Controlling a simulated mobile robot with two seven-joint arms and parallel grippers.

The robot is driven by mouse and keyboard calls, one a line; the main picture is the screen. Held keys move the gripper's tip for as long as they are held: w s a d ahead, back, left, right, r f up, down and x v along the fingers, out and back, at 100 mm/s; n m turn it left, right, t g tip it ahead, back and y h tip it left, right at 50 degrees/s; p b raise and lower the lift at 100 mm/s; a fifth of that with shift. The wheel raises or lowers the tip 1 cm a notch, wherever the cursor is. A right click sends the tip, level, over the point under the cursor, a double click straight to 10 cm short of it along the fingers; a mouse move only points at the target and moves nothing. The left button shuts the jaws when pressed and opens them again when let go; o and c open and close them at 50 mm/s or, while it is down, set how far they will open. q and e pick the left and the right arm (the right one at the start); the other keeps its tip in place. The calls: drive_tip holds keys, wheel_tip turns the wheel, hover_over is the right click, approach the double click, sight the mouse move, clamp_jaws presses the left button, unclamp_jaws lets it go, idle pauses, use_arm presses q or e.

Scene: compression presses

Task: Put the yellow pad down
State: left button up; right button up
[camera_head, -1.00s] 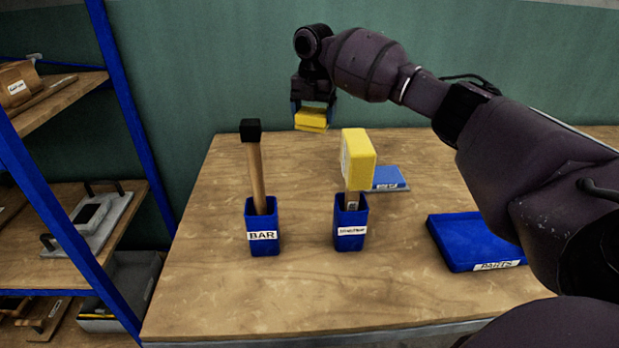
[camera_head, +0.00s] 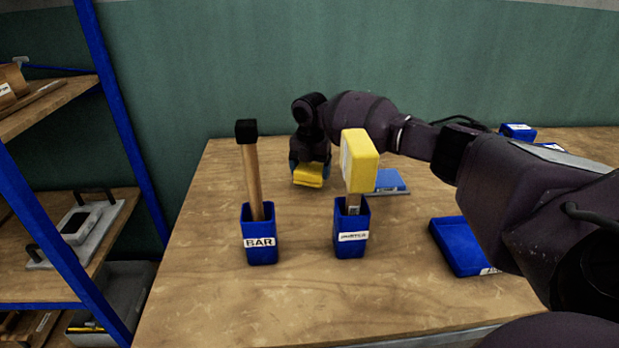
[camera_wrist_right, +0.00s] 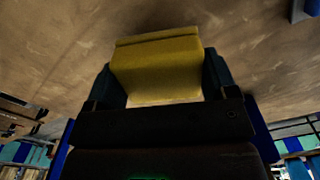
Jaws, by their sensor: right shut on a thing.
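The yellow pad (camera_head: 309,175) is a small yellow block held in my right gripper (camera_head: 310,168) at the back of the wooden table (camera_head: 200,290). The gripper is pointing down and is shut on the pad. In the right wrist view the pad (camera_wrist_right: 158,68) sits between the two dark fingers (camera_wrist_right: 160,85), with the wooden surface close behind it. I cannot tell whether the pad touches the table. My left gripper is out of view.
A blue BAR holder (camera_head: 260,240) with a black-topped wooden handle and a second blue holder (camera_head: 350,240) with a yellow-headed tool stand in front. A blue item (camera_head: 390,181) lies behind them. A blue parts tray (camera_head: 455,245) is at right. Shelves (camera_head: 70,285) stand left.

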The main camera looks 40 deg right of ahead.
sight(310, 178)
wheel_tip(310, 178, down, 3)
drive_tip(key=shift+r, duration=0.2)
drive_tip(key=shift+f, duration=0.2)
drive_tip(key=o, duration=0.8)
drive_tip(key=shift+r, duration=0.1)
wheel_tip(310, 178, up, 11)
drive_tip(key=shift+r+p, duration=0.15)
drive_tip(key=shift+p, duration=0.55)
drive_tip(key=shift+r, duration=0.4)
